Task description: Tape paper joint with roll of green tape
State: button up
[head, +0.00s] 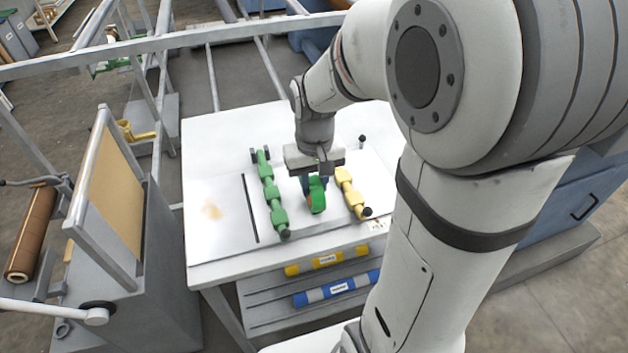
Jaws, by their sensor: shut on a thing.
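A white-topped table (225,142) stands in front of me with pale sheet material on it. My gripper (315,178) points down over the middle of the table. I cannot tell whether the roll touches the surface. A thin dark line (250,208) runs across the white surface to the left; I cannot tell whether it is the paper joint. The gripper hides the top of the roll.
A green lobed bar (272,195) lies left of the roll, and a yellow lobed bar (348,190) lies to its right. Yellow (327,261) and blue (337,288) rolls lie on a shelf below. A grey frame with a tan panel (115,200) stands left.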

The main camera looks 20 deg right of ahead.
aim_at(320, 200)
jog(key=shift+s, duration=0.5)
jog(key=shift+s, duration=0.15)
jog(key=shift+s, duration=0.4)
jog(key=shift+s, duration=0.15)
jog(key=shift+s, duration=0.4)
dwell(0.5)
jog(key=shift+s, duration=0.5)
jog(key=shift+s, duration=0.1)
